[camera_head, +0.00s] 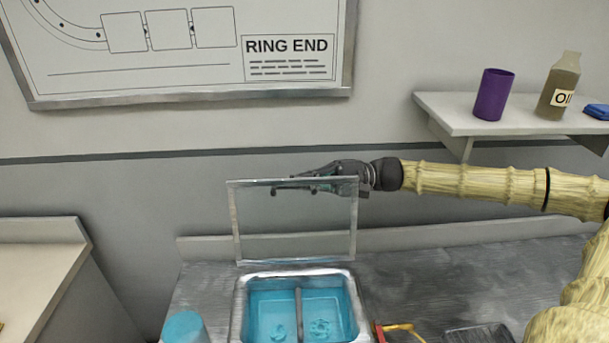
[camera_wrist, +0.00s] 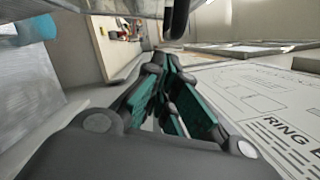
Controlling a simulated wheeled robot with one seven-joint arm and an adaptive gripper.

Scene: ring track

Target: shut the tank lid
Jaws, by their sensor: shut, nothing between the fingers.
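The tank (camera_head: 240,312) is a metal-rimmed basin with blue liquid and a divider, set in the grey counter. Its lid (camera_head: 235,222), a clear panel in a thin metal frame, stands upright at the tank's back edge, so the tank is open. My gripper (camera_head: 275,187) is at the height of the lid's top edge and points left. It appears to be behind the clear panel; whether it touches the lid I cannot tell. In the wrist view, the dark and green fingers (camera_wrist: 165,68) are together with nothing between them.
A blue cylinder (camera_head: 185,328) stands left of the tank. Red and yellow tools (camera_head: 400,330) and a dark tray (camera_head: 480,334) lie to the right. A wall shelf (camera_head: 450,113) at the upper right holds a purple cup (camera_head: 494,95) and an oil bottle (camera_head: 559,88).

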